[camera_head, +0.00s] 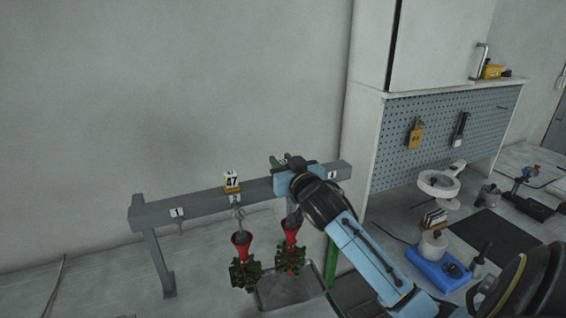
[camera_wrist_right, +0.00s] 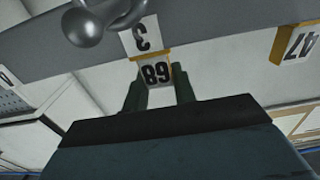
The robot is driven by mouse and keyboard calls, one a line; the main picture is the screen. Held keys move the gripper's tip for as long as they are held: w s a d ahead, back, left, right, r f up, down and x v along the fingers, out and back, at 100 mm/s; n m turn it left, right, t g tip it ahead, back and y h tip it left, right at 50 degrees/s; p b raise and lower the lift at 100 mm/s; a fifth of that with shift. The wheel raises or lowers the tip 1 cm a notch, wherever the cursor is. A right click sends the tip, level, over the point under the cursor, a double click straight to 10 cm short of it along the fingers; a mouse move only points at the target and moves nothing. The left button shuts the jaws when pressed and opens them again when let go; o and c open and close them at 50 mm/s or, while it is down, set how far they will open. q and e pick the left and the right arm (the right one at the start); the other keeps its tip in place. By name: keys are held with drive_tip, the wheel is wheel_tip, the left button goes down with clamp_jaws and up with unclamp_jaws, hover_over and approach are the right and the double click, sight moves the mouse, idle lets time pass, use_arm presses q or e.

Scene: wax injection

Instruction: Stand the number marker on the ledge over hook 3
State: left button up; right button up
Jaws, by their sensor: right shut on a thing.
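My right gripper (camera_head: 292,172) is over the grey rail's ledge (camera_head: 150,208), between labels 2 and 4, and covers label 3 in the head view. In the right wrist view, which is upside down, its two fingers (camera_wrist_right: 158,82) are shut on a yellow-edged white number marker (camera_wrist_right: 155,73). The marker's face carries two digits and lines up closely with label 3 (camera_wrist_right: 140,38). It is at the ledge's top edge; I cannot tell whether its base touches. A metal hook (camera_wrist_right: 92,25) shows near label 3. My left gripper is out of view.
Marker 47 (camera_head: 231,182) stands on the ledge over label 2. A grey tray (camera_head: 285,292) is beneath. A pegboard (camera_head: 440,125) and a cluttered bench are at right.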

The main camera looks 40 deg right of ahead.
drive_tip(key=shift+f, duration=0.15)
drive_tip(key=o, duration=0.9)
drive_tip(key=shift+o, duration=0.2)
drive_tip(key=b+v, duration=0.1)
drive_tip(key=v, duration=1.1)
drive_tip(key=shift+r, duration=0.25)
